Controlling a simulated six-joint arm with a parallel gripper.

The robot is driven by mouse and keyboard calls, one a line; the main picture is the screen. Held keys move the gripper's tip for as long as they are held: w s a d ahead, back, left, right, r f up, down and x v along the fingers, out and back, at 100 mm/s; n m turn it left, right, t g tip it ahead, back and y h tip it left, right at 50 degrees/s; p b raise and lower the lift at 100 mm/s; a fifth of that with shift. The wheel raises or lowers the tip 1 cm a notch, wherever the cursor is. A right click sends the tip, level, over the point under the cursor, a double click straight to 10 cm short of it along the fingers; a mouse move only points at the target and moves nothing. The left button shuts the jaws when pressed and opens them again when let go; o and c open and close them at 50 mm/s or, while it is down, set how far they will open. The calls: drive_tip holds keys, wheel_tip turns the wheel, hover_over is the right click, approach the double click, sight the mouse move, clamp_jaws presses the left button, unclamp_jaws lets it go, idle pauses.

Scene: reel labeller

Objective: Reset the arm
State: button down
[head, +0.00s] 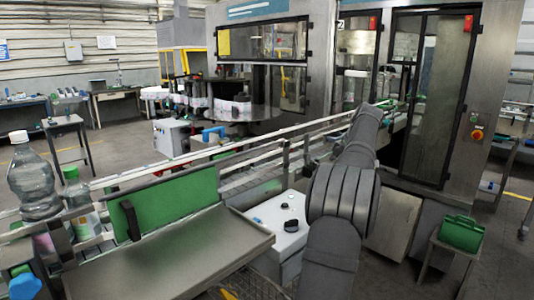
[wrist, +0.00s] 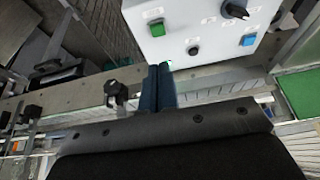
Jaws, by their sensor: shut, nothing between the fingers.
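My gripper (wrist: 159,70) shows in the wrist view with its two dark fingers side by side, shut and empty. Its fingertips lie in the picture just below a white control box (wrist: 175,40). I cannot tell how far they are from it. In the head view my grey arm rises from the bottom right of centre and reaches away over the conveyor rails towards the machine. The gripper cannot be made out there.
The control box carries a green button (wrist: 156,27), a black knob (wrist: 235,10) and a blue button (wrist: 248,40). In the head view, conveyor rails (head: 240,141) run beside a metal tray (head: 170,262). A large bottle (head: 35,180) stands left. A green bin (head: 461,233) stands right.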

drive_tip(key=x, duration=0.7)
drive_tip(key=v, duration=1)
drive_tip(key=shift+r, duration=0.25)
drive_tip(key=shift+s+d, duration=0.1)
